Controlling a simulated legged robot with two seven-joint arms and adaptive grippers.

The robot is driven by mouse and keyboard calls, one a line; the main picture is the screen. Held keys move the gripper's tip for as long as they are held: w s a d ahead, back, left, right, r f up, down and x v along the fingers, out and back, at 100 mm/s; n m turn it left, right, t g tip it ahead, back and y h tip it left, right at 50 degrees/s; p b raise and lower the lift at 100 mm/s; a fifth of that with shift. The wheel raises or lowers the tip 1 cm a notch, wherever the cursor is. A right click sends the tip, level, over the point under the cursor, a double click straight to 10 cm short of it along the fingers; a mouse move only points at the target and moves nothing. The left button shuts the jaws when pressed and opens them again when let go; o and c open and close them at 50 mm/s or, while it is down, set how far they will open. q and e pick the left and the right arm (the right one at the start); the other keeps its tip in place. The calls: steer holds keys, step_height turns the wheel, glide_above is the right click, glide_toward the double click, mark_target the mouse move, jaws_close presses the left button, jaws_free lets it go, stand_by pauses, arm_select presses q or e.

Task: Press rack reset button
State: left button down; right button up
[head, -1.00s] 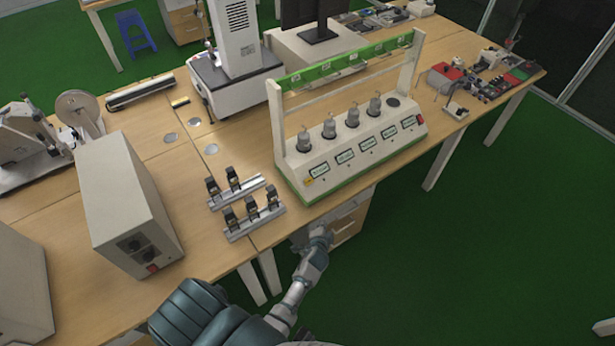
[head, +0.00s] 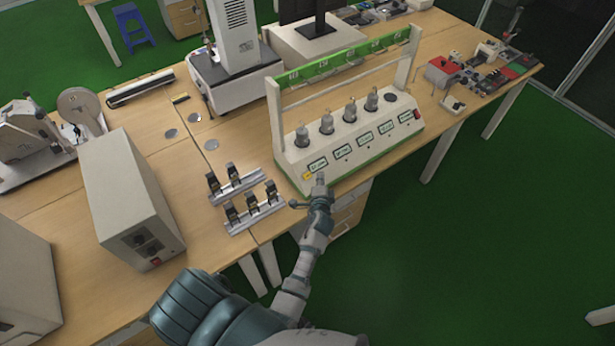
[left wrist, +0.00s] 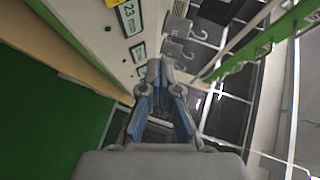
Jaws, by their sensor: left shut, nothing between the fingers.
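The test rack (head: 350,150) is a white sloped console with a green upright frame, standing at the table's front edge. Its front panel has a row of small displays (head: 342,152), each with a small dark button below it, such as one button (head: 346,160). My left gripper (head: 320,178) is shut and empty, with its tips at the left end of the panel, just below the leftmost display (head: 317,165). It hides the button there, and I cannot tell whether it touches. The left wrist view shows the fingers (left wrist: 160,68) close beside the panel (left wrist: 120,50). My right gripper is not in view.
Several grey weights (head: 326,123) stand on the rack. Metal clamp strips (head: 255,218) lie left of my gripper, and a beige box (head: 130,205) stands farther left. A red switch (head: 417,114) is at the rack's right end. Open floor (head: 460,250) lies to the right.

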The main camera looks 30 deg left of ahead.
mark_target(310, 178)
arm_select(q)
steer(key=a+f+b, duration=0.1)
steer(key=w+a+f+b, duration=0.1)
steer(key=a+f, duration=0.1)
steer(key=a+f+b, duration=0.1)
steer(key=f, duration=0.1)
steer(key=shift+w+a+f+b, duration=0.2)
steer(key=shift+w+b, duration=0.15)
steer(key=shift+b, duration=0.05)
steer(key=shift+w+a+f, duration=0.15)
steer(key=shift+a+f, duration=0.25)
steer(key=shift+a, duration=0.1)
steer(key=shift+d+r, duration=0.1)
steer(key=shift+d, duration=0.15)
steer(key=shift+a, duration=0.15)
stand_by(0.4)
steer(key=shift+w+a+f+b, duration=0.1)
steer(key=shift+a+f+b, duration=0.2)
steer(key=shift+b, duration=0.1)
